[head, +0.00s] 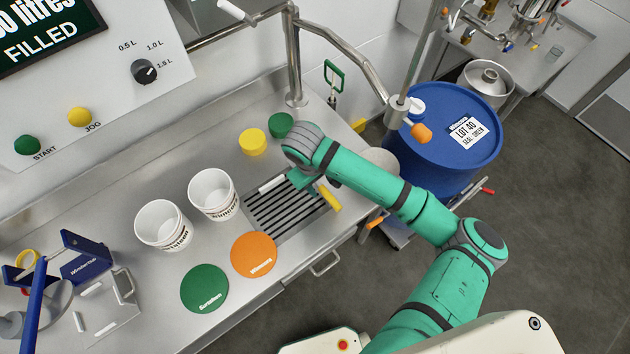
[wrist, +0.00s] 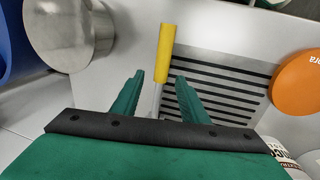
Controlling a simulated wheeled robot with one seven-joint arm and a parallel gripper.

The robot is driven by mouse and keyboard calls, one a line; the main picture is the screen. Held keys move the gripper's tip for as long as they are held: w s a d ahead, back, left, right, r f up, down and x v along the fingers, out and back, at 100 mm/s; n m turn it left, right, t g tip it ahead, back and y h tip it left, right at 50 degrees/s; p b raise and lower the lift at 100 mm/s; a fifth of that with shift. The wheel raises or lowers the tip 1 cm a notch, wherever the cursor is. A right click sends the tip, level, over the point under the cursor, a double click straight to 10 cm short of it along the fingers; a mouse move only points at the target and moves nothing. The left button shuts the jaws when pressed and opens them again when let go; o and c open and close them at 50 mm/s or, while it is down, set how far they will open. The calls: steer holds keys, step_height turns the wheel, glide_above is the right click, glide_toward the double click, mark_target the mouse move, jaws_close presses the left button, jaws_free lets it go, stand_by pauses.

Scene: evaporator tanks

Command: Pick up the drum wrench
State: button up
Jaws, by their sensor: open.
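A tool with a yellow handle (head: 330,198), which I take to be the drum wrench, lies at the right side of the slotted drain grate. In the wrist view its yellow handle (wrist: 165,52) points away from my gripper, and its thin metal shaft runs back between the fingers. My gripper (head: 308,186) is low over the grate at the tool. In the wrist view my gripper (wrist: 158,82) is open, with one green finger on each side of the shaft and a gap visible. The tool's far end is hidden behind the gripper's body.
The grate (head: 262,222) is set in a steel bench. White tubs (head: 213,196) and flat green (head: 204,288) and orange (head: 254,254) discs stand to the left. Yellow (head: 252,143) and green (head: 281,124) lids lie behind. A blue drum (head: 440,145) stands right of the bench.

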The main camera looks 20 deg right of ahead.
mark_target(321, 186)
steer(key=f, duration=0.4)
steer(key=shift+w+d, duration=0.3)
steer(key=shift+c, duration=0.2)
jaws_close()
steer(key=shift+r, duration=0.15)
